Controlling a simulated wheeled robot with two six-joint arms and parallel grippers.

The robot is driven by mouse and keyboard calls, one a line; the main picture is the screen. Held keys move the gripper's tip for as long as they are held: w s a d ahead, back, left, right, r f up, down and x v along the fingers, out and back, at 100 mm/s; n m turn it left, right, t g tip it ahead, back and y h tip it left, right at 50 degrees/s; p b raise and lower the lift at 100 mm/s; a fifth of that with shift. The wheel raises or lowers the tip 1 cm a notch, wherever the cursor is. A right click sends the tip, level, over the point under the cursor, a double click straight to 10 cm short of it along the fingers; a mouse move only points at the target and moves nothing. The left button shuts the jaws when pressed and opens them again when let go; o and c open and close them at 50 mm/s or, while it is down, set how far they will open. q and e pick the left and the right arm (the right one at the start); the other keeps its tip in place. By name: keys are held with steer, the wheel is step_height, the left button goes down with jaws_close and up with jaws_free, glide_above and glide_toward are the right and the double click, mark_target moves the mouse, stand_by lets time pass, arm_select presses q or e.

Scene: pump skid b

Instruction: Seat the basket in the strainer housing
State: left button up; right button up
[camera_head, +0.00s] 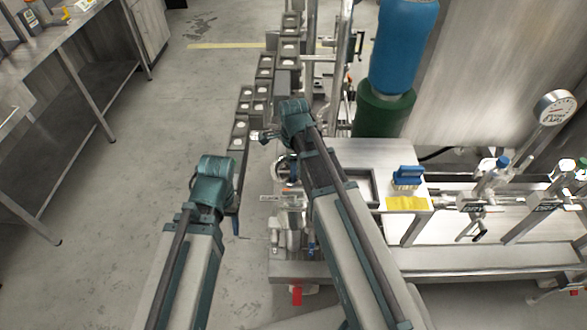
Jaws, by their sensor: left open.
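My left gripper (236,217) is at the lower left of the skid, mostly hidden behind my left wrist; only a dark, blue-tipped part shows. It hangs over the floor edge beside the pipework. I cannot make out the basket.
A steel bench (372,158) on the skid holds a blue-handled brush (408,176) and a yellow cloth (408,203). A blue and green vessel (385,108) stands behind. Pipes and a gauge (556,107) are at right. A work table (70,55) is left; floor between is clear.

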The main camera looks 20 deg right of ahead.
steer(key=shift+c, duration=0.4)
steer(key=shift+r, duration=0.15)
steer(key=shift+r+p, duration=3.4)
steer(key=shift+p, duration=0.15)
